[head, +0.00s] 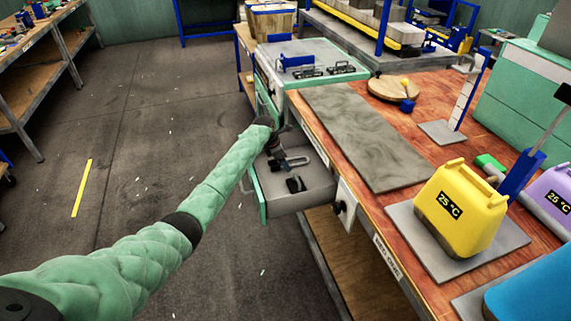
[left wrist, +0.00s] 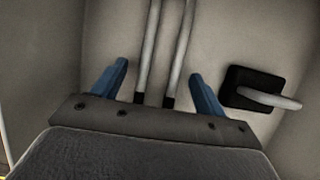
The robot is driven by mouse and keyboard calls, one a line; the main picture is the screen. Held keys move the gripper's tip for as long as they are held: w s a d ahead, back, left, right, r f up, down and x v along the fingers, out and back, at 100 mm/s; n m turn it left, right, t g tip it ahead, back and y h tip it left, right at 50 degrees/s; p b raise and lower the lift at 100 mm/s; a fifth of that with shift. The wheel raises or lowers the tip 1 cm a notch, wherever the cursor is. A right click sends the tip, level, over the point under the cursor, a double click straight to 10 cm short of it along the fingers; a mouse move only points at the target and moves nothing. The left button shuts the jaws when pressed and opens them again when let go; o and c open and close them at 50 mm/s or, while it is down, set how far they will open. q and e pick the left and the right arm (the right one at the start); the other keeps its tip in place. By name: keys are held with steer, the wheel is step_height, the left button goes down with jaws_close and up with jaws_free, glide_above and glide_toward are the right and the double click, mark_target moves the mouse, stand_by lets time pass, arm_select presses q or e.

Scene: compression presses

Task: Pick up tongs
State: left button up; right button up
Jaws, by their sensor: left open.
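The tongs, seen as two long grey metal rods with dark ends, lie in the drawer; in the left wrist view they (left wrist: 149,45) run up out of the picture. My left gripper (left wrist: 158,72) is open, with one blue finger on each side of the rods and gaps between. In the head view my left arm reaches down into the open drawer (head: 310,197), and the gripper is small and partly hidden there. My right gripper is not in view.
A black block with a metal rod (left wrist: 255,90) lies right of the gripper in the drawer. The drawer walls stand close around. On the workbench are a grey slab (head: 365,135), a yellow 25 °C block (head: 460,205) and a round wooden board (head: 385,90).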

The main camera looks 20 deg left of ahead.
arm_select(q)
steer(key=shift+f, duration=0.15)
steer(key=c, duration=1.2)
steer(key=shift+o, duration=0.2)
